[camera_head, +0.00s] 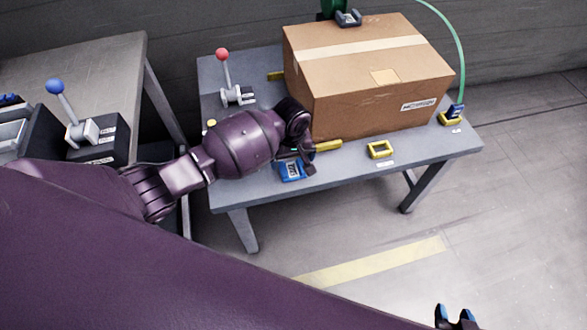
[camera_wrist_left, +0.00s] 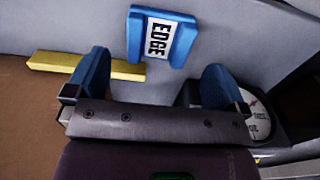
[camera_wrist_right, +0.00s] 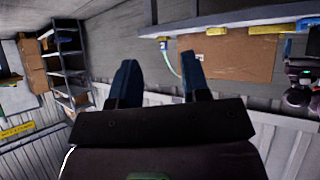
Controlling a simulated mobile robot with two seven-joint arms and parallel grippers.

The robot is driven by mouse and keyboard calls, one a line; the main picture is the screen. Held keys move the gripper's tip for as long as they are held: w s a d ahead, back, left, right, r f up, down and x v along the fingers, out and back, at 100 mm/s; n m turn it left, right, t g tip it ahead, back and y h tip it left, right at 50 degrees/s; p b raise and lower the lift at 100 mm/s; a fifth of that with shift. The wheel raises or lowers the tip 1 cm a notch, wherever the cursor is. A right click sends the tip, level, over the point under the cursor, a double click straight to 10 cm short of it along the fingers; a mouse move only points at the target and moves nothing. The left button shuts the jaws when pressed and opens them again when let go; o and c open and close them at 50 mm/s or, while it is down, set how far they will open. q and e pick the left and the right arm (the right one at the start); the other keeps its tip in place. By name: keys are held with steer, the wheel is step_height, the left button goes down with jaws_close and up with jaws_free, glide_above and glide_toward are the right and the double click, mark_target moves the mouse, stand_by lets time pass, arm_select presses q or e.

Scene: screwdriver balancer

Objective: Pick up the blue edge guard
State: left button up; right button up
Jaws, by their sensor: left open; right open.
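The blue edge guard (camera_head: 291,171) lies on the grey table near its front edge, partly hidden by my left gripper in the head view. In the left wrist view the edge guard (camera_wrist_left: 160,38) shows its white label reading EDGE, just beyond and between my fingertips. My left gripper (camera_wrist_left: 158,82) is open and empty, apart from the guard; in the head view it (camera_head: 300,160) is over the table in front of the box. My right gripper (camera_wrist_right: 158,78) is open and empty; in the head view its fingertips (camera_head: 456,317) show at the bottom right, away from the table.
A large cardboard box (camera_head: 370,85) stands on the table (camera_head: 420,150) behind my left gripper. A yellow bar (camera_head: 328,145) and yellow frame (camera_head: 380,150) lie before it. A red-knobbed lever (camera_head: 226,75) stands left; a green strap (camera_head: 460,50) runs down at right.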

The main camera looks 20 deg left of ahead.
mark_target(292, 168)
arm_select(q)
step_height(292, 168, down, 5)
steer(key=shift+w+a+r+b, duration=0.1)
steer(key=shift+b, duration=0.95)
steer(key=shift+f, duration=0.25)
steer(key=shift+w+r, duration=0.1)
steer(key=shift+r, duration=0.1)
steer(key=c, duration=1)
steer(key=shift+r, duration=0.1)
